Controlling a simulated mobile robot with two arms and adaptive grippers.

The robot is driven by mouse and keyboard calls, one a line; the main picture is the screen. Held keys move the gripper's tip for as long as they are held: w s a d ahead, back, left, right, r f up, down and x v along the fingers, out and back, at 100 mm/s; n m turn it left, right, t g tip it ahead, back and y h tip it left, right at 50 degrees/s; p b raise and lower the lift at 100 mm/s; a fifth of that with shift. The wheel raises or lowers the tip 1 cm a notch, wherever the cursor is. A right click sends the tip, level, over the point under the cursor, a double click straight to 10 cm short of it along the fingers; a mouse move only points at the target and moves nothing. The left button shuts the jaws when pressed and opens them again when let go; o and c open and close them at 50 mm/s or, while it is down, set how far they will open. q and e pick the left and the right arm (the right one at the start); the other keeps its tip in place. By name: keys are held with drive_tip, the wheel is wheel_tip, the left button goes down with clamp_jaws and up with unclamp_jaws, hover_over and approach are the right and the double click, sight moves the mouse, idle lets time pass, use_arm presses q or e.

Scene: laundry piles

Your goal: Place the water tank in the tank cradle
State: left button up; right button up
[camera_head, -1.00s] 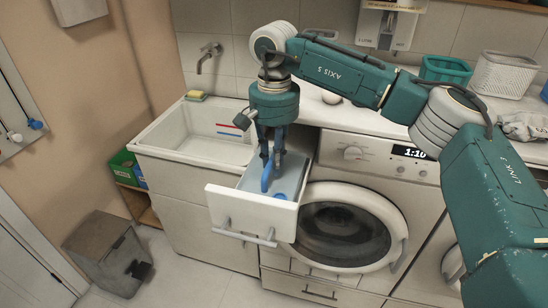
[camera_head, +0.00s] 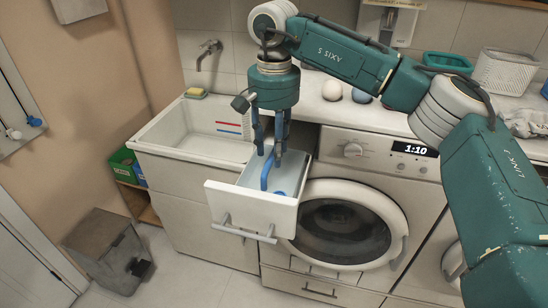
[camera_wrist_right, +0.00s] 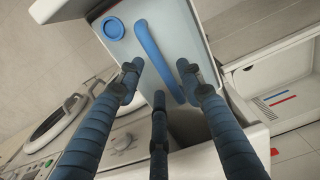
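The water tank shows as a pale top with a blue handle (camera_head: 265,176) and a blue cap (camera_head: 280,195). It sits inside the pulled-out white drawer (camera_head: 250,207), which looks like the tank cradle; whether it is fully seated cannot be told. In the right wrist view the tank (camera_wrist_right: 190,35) shows its long blue handle and round cap (camera_wrist_right: 114,28). My right gripper (camera_head: 269,155) is just above the handle. Its fingers are spread and empty, and the handle shows beyond and between them in the right wrist view. My left gripper is not in view.
A sink (camera_head: 190,135) stands left of the drawer, and a washing machine (camera_head: 340,225) is to its right. On the counter are a white ball (camera_head: 331,91), a blue ball (camera_head: 361,96) and baskets (camera_head: 503,73). A grey bin (camera_head: 105,245) stands on the floor at left.

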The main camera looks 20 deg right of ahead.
wheel_tip(320, 180, up, 9)
drive_tip(key=shift+b, duration=0.45)
